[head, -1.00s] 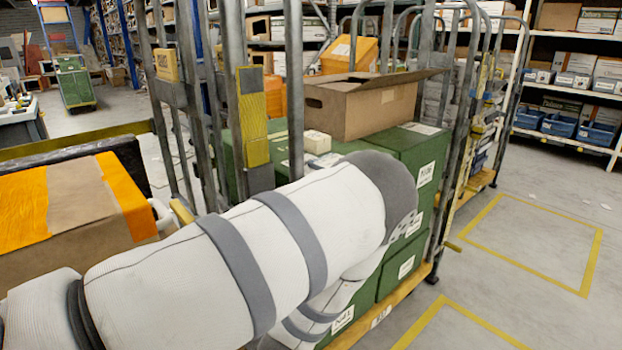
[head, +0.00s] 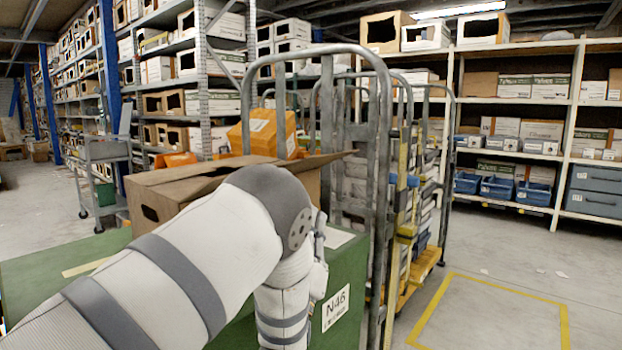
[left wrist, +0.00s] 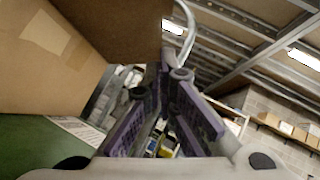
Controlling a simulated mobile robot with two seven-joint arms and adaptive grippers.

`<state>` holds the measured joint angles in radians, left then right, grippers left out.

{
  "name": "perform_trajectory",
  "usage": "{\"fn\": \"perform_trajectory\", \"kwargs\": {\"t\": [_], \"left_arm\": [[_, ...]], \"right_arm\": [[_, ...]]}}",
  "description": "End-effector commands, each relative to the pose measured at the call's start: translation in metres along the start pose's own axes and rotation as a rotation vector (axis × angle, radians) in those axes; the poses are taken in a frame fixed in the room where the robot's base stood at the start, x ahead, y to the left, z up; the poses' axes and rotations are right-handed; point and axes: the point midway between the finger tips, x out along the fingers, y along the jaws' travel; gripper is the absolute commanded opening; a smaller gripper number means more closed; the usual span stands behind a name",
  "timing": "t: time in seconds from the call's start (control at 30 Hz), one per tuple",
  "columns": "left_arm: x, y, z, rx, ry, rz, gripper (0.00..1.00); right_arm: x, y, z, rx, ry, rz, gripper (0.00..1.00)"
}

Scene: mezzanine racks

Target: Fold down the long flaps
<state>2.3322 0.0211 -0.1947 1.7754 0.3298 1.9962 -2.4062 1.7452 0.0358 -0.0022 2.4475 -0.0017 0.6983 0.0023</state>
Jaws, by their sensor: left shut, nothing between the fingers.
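One box flap (head: 330,159) sticks out to the right, nearly level; other top panels (head: 200,176) lie nearly flat. In the left wrist view, the box side (left wrist: 45,75) with tape fills the left, and a darker flap (left wrist: 125,30) juts out above. My left gripper (left wrist: 168,74) is shut and empty, beside the box and below that flap's edge. My right gripper is out of view.
A grey metal cage frame (head: 383,130) rises close on the right, with more roll cages behind. Clear floor (head: 500,290) lies at the right.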

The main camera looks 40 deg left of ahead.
Motion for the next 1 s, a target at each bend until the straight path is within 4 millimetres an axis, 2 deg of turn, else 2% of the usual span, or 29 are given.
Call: {"fn": "perform_trajectory", "kwargs": {"t": [0.23,0.4,0.57,1.0], "left_arm": [[0.054,-0.002,0.003,-0.003,-0.01,-0.005,0.0],[0.075,-0.004,0.025,-0.003,-0.013,-0.006,0.0],[0.082,-0.003,0.031,-0.001,-0.007,-0.005,0.0],[0.084,-0.002,0.028,-0.005,-0.003,0.001,0.0]], "right_arm": [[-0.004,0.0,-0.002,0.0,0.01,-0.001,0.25],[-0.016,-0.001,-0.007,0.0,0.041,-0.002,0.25],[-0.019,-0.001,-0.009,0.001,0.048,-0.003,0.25],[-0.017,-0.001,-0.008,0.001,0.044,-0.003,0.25]]}}
